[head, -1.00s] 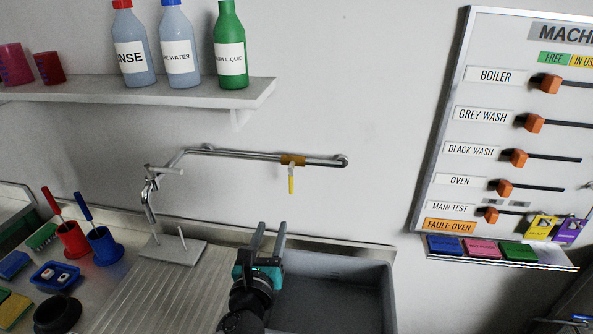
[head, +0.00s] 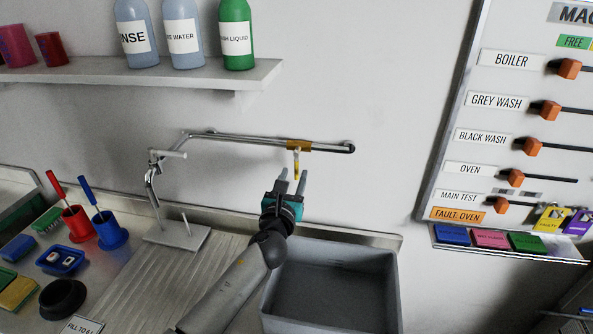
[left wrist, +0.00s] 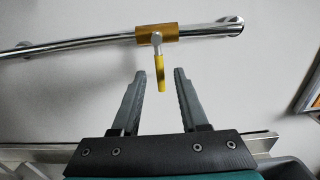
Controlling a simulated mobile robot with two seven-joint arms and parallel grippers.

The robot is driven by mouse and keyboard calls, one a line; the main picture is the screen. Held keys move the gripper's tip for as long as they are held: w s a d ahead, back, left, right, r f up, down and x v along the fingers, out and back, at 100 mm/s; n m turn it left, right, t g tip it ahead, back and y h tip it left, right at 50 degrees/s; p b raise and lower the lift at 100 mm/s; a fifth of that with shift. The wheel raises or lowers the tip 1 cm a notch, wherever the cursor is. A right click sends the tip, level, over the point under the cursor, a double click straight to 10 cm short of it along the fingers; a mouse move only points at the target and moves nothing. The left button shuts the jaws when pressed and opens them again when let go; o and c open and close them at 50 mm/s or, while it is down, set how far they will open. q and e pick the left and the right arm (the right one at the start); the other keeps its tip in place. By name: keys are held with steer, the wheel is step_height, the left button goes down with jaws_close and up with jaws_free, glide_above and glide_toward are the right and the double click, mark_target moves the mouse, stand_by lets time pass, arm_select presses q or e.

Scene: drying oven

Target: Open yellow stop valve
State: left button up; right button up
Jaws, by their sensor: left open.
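The yellow stop valve handle (head: 296,163) hangs straight down from a brass valve body (head: 299,146) on the chrome wall pipe (head: 240,140). In the left wrist view the yellow handle (left wrist: 160,72) is between the fingertips in the picture, near their far ends, with the brass body (left wrist: 157,34) above. My left gripper (head: 291,180) is open just below the handle in the head view. I see nothing between its fingers (left wrist: 160,75) but the handle's lower part, apart from both. My right gripper is not in view.
A grey sink basin (head: 330,290) lies below my left arm. A shelf (head: 150,78) with bottles is above the pipe. A tap stand (head: 178,235) is left of the gripper, and a machine board (head: 440,190) is on the right wall.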

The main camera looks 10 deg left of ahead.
mark_target(296, 169)
arm_select(q)
steer(key=shift+w+b, duration=0.55)
steer(key=shift+w, duration=1.55)
jaws_close()
